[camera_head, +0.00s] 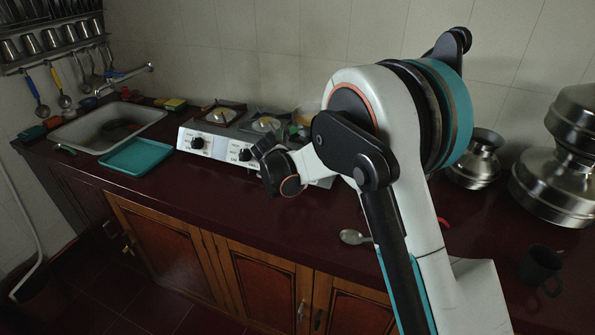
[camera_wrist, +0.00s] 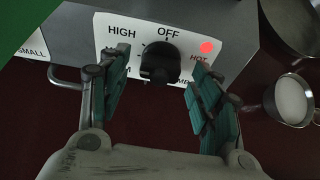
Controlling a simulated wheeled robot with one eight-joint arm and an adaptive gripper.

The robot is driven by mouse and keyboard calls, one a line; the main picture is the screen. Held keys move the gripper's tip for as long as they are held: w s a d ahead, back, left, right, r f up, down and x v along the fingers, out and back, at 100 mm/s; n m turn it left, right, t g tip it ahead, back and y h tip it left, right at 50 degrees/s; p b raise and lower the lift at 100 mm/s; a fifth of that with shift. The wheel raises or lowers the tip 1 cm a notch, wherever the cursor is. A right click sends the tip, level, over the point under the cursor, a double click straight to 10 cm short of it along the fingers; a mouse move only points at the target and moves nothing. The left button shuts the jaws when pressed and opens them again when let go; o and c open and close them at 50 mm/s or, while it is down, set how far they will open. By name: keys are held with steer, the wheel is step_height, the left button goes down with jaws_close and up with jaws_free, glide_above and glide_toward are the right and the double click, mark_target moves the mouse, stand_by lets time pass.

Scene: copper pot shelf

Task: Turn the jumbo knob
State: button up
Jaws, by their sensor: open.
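The black knob (camera_wrist: 160,62) sits on the white stove panel in the wrist view, under the word OFF and right of HIGH. The lettering below it is partly hidden; letters like "MB" show to its lower right. My gripper (camera_wrist: 158,72) is open, with one teal finger pad on each side of the knob. Gaps show on both sides, so the fingers appear apart from it. In the head view the stove (camera_head: 215,146) stands on the counter, and my arm's end covers its right part, hiding this knob there.
A red HOT dot (camera_wrist: 207,47) is right of the knob. A metal pan (camera_wrist: 290,102) lies at the right of the wrist view. In the head view are a teal tray (camera_head: 135,157), a sink (camera_head: 90,130), a spoon (camera_head: 354,237), a dark mug (camera_head: 541,266) and metal pots (camera_head: 476,165).

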steer(key=shift+w+d+f, duration=0.2)
steer(key=shift+w+f, duration=0.2)
steer(key=c, duration=1.1)
steer(key=shift+o, duration=0.2)
